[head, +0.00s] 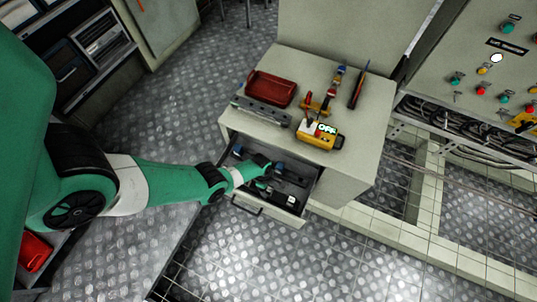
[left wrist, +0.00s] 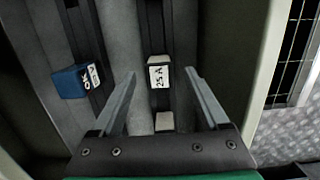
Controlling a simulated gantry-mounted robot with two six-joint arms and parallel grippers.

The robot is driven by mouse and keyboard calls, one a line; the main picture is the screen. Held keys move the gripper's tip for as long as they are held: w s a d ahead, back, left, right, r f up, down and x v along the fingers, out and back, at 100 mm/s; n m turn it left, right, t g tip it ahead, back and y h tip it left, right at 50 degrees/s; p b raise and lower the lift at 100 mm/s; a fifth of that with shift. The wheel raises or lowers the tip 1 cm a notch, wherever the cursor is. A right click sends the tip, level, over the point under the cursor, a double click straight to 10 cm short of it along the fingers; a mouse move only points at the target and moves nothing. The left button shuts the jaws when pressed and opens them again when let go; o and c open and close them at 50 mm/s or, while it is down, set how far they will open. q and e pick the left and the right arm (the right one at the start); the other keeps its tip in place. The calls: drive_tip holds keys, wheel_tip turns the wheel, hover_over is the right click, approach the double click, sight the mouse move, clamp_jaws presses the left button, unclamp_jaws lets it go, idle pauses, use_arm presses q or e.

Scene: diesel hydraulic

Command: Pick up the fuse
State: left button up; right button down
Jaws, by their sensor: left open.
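My left gripper (head: 266,180) reaches down into the open drawer (head: 268,208) of the cabinet in the head view. In the left wrist view the left gripper (left wrist: 160,72) is open, with its two fingers apart. A fuse (left wrist: 159,76) with a white "25 A" label lies in a dark holder strip between the fingers, and nothing is gripped. I cannot tell how far below the fingertips it is. A blue fuse (left wrist: 71,82) with a white label sits to the left, outside the fingers. My right gripper is not in view.
On the cabinet top (head: 350,115) are a red tray (head: 270,88), a grey metal part (head: 261,111), a yellow device (head: 321,136) with a lit green display, and several tools. The drawer walls stand close around the left gripper. A control panel (head: 480,70) stands at right.

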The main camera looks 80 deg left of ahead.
use_arm(q)
wheel_tip(320, 180, down, 2)
drive_tip(key=shift+w+d+f+b, duration=0.1)
drive_tip(key=shift+w+f+b, duration=0.1)
drive_tip(key=shift+b, duration=0.3)
drive_tip(key=shift+r, duration=0.15)
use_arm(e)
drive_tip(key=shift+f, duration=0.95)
use_arm(q)
clamp_jaws()
